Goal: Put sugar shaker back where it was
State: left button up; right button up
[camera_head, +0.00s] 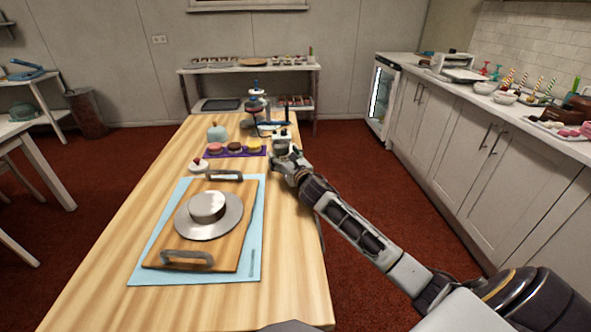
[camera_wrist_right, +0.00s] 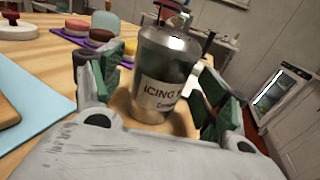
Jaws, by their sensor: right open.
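The sugar shaker (camera_wrist_right: 165,62) is a metal canister with a white label reading "ICING". It stands upright on the wooden table (camera_head: 100,290), near its right edge. My right gripper (camera_head: 284,158) is at the shaker; in the wrist view its green-padded fingers (camera_wrist_right: 160,85) are open, one on either side of it. In the head view the shaker (camera_head: 281,147) shows small just beyond the gripper, partly hidden by it. I cannot tell whether a finger touches it. My left gripper is not in view.
Left of the shaker is a purple mat (camera_head: 222,153) with several round cakes. Nearer lie a light blue mat (camera_head: 139,278) and a wooden board (camera_head: 246,205) bearing a metal turntable (camera_head: 229,221). A stand with blue parts (camera_head: 256,103) rises behind. A counter (camera_head: 470,95) runs along the right.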

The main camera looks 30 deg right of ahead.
aim_at(285, 157)
jog(key=shift+s, duration=1.1)
jog(key=shift+s+a, duration=0.1)
jog(key=shift+s, duration=0.85)
jog(key=shift+s+p, duration=0.35)
jog(key=shift+s, duration=0.6)
jog(key=shift+s+a, duration=0.15)
jog(key=shift+s, duration=1.55)
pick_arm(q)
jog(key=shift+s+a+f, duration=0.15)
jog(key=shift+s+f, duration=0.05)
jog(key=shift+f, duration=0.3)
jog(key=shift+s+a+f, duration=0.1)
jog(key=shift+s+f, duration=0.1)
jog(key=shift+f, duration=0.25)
pick_arm(e)
jog(key=shift+s, duration=0.1)
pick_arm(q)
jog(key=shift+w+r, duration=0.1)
